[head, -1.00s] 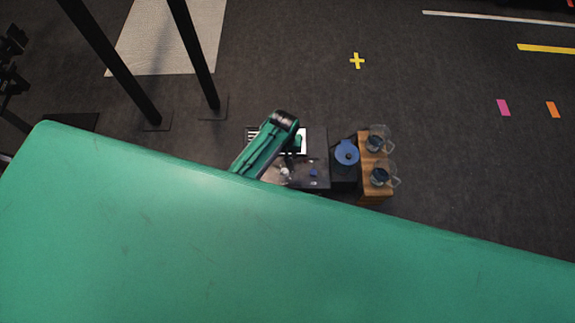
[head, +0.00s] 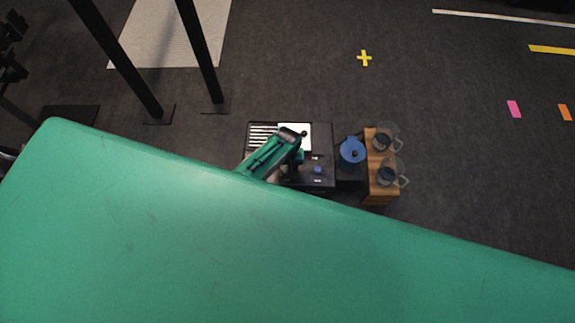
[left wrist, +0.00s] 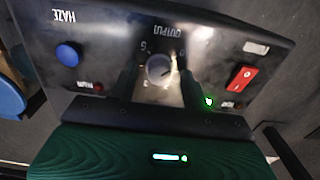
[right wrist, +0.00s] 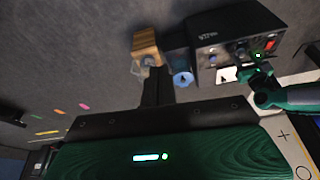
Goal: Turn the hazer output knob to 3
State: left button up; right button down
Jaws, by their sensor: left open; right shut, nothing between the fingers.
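The hazer's dark control panel (left wrist: 110,55) fills the left wrist view, upside down, with "HAZE" and "OUTPUT" lettering. Its round grey output knob (left wrist: 160,70) has a few digits around it; where it points is too blurred to tell. My left gripper (left wrist: 160,84) is open, its dark fingers on either side of the knob; contact cannot be told. The hazer (head: 320,182) shows in the head view, partly under my left arm, and in the right wrist view (right wrist: 222,28). My right gripper (right wrist: 158,84) is shut and empty, away from the panel.
The panel also carries a blue button (left wrist: 68,54) and a red rocker switch (left wrist: 242,78). Beside the hazer are a blue round object (head: 352,150) and a wooden block (head: 381,198) with glass mugs. Dark stand posts (head: 200,50) rise at upper left. Floor at right is open.

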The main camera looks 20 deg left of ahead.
pick_arm(q)
jog(key=shift+c, duration=0.2)
jog(key=c, duration=0.9)
jog(key=shift+c, duration=0.2)
jog(key=shift+m, duration=0.3)
